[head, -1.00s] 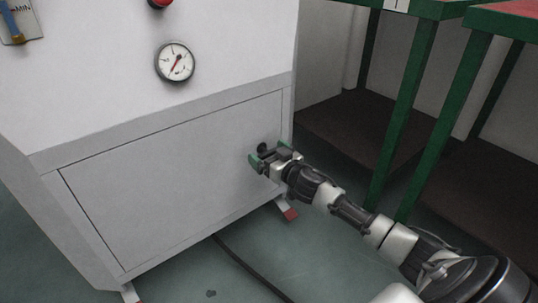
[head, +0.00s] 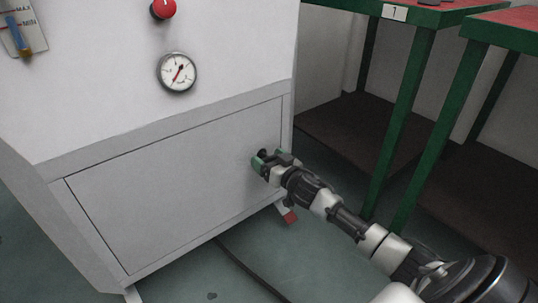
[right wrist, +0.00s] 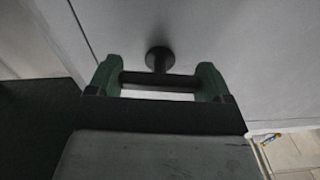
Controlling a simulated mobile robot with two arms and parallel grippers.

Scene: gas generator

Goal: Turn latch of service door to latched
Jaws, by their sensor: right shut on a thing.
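The service door (head: 170,195) is a flat grey panel on the lower front of the white generator cabinet and lies flush in its frame. Its latch is a dark round knob with a bar, near the door's right edge; in the head view the latch (head: 263,153) is partly hidden by my gripper. My right gripper (head: 264,161) is at the latch. In the right wrist view the green fingertips (right wrist: 158,82) are closed on the two ends of the latch bar (right wrist: 150,79), with the round base behind it. My left gripper is not in view.
A pressure gauge (head: 177,72) and a red knob (head: 163,8) sit above the door. Green-legged tables (head: 405,115) stand at the right, near my arm. A dark cable (head: 250,270) lies on the floor below the cabinet.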

